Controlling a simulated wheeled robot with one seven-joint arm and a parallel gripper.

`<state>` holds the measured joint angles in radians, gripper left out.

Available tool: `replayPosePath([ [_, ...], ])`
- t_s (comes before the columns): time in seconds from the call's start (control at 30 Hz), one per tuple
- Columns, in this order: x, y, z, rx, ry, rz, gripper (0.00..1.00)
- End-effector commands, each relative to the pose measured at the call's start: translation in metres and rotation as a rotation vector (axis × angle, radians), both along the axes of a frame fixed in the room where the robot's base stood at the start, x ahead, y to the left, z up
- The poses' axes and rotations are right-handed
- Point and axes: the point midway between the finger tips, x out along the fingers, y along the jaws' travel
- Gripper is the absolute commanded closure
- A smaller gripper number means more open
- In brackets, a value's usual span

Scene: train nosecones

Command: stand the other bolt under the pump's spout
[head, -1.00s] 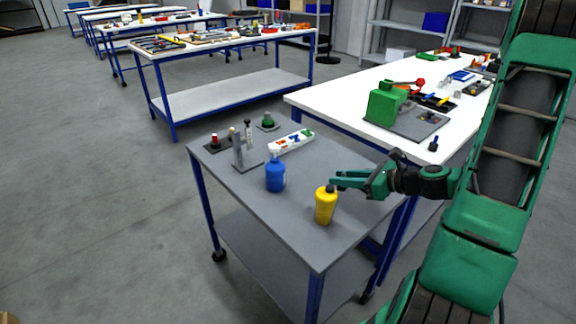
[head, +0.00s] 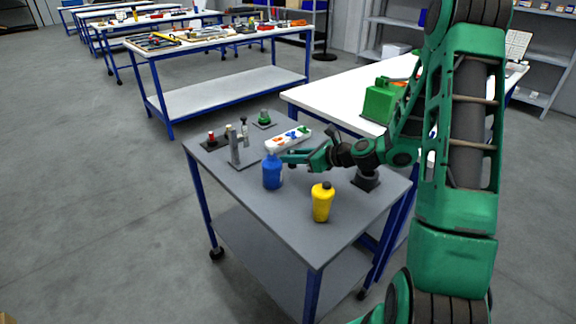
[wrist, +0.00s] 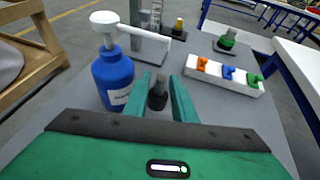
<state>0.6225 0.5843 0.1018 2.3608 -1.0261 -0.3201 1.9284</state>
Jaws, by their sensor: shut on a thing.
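The blue pump bottle (head: 272,173) stands on the grey cart. In the wrist view the bottle (wrist: 113,78) has a white pump head, and its long white spout (wrist: 150,30) points right. My gripper (wrist: 163,85) is shut on a dark bolt (wrist: 157,93) with a grey upper end, which shows between the fingers. The gripper (head: 286,158) is just right of the bottle in the head view. The bolt appears below and nearer than the spout; I cannot tell whether it touches the cart or is directly under the tip.
A yellow bottle (head: 322,203) stands near the cart's front. A white tray (wrist: 224,76) with orange, blue and green pieces lies behind right. A grey stand (head: 238,150) is behind the blue bottle, and a green knob (head: 265,118) is farther back. A dark based fixture (head: 366,180) sits below my arm.

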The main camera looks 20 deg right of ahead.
Motion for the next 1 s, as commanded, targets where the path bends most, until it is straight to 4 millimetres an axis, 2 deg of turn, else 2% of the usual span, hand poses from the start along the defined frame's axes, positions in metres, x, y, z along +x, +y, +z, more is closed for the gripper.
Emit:
replayPosePath([
  [0.13,0.009,0.007,0.000,0.001,-0.001,0.003,0.98],
  [0.4,0.008,0.006,-0.033,0.003,0.002,0.001,0.98],
  [0.77,0.008,0.006,-0.037,0.001,0.001,0.001,0.98],
  [0.8,0.008,0.006,-0.037,0.001,0.001,0.001,0.69],
  [0.83,0.008,0.006,-0.036,0.001,0.001,0.001,0.62],
  [0.87,0.008,0.006,-0.036,0.001,0.001,0.001,0.57],
  [1.0,0.008,0.006,-0.036,0.000,0.000,0.001,0.57],
])
